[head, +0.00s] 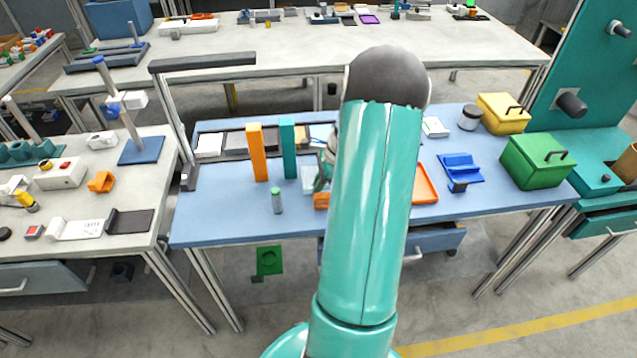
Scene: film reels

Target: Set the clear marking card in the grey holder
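I cannot make out the clear marking card for certain; it may be hidden behind my arm. A dark grey holder with compartments (235,142) lies along the back left of the blue table, and a white piece (208,146) sits at its left end. I cannot tell if this is the grey holder meant. My gripper (323,174) shows only as a small teal and grey part left of my arm, low over the middle of the table. Its fingertips are hidden, so I cannot see whether it holds anything.
Orange (257,152) and teal (288,148) upright blocks stand left of my gripper, with a small capped bottle (277,201) in front. An orange tray (425,184), blue stand (460,170), green box (537,160) and yellow box (502,113) are right. The table's front left is clear.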

